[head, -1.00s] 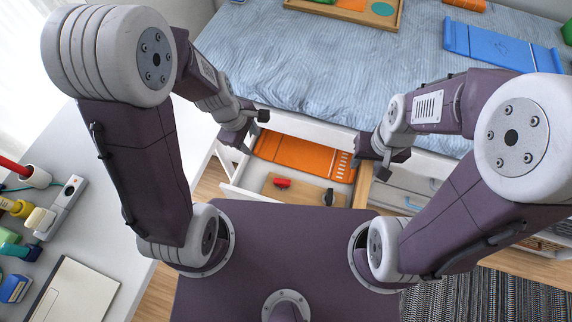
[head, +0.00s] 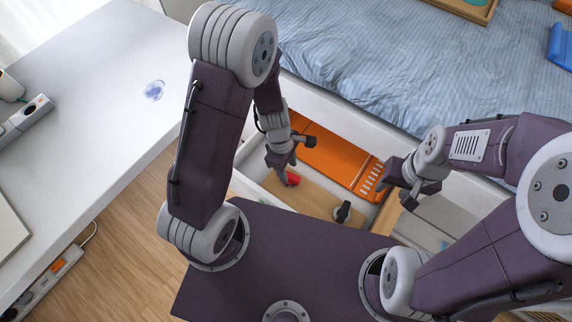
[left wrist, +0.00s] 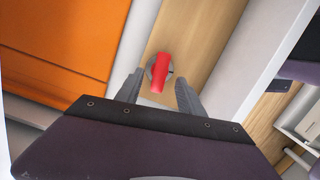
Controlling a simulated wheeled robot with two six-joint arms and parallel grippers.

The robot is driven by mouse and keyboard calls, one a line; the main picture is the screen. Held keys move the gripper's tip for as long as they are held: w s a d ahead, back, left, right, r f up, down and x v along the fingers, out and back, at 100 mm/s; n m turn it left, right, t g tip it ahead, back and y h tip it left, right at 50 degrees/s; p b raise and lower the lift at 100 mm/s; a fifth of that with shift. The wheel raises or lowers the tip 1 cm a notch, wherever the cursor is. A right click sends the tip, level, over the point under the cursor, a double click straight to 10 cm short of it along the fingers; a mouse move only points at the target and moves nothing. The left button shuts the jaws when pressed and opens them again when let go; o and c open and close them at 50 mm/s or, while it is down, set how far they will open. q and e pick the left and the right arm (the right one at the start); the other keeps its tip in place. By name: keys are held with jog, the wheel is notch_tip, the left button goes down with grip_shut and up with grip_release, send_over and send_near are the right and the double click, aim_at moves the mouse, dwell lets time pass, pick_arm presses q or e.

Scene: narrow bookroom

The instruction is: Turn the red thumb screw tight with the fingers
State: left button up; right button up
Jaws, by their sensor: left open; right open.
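The red thumb screw (head: 292,179) stands on a light wooden board (head: 313,199) inside an open white drawer. My left gripper (head: 282,171) is over it. In the left wrist view the red thumb screw (left wrist: 161,76) has an elongated red head on a round grey base. The open fingers of my left gripper (left wrist: 158,94) reach toward it, one on each side; I cannot tell whether they touch it. My right gripper (head: 410,197) is open and empty above the drawer's right end, well apart from the screw.
A black knob (head: 342,211) stands on the same board, to the right. An orange panel (head: 330,160) lies behind the board in the drawer. The drawer's white walls surround them. A bed is behind and a white desk (head: 110,75) is at the left.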

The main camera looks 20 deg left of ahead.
aim_at(290, 175)
pick_arm(q)
jog(key=f, duration=0.1)
jog(key=f+b, duration=0.1)
jog(key=f, duration=0.1)
jog(key=shift+d+f+b, duration=0.1)
jog(key=shift+d+b, duration=0.15)
jog(key=shift+b, duration=0.05)
pick_arm(e)
notch_tip(290, 175, down, 3)
jog(key=shift+r, duration=0.15)
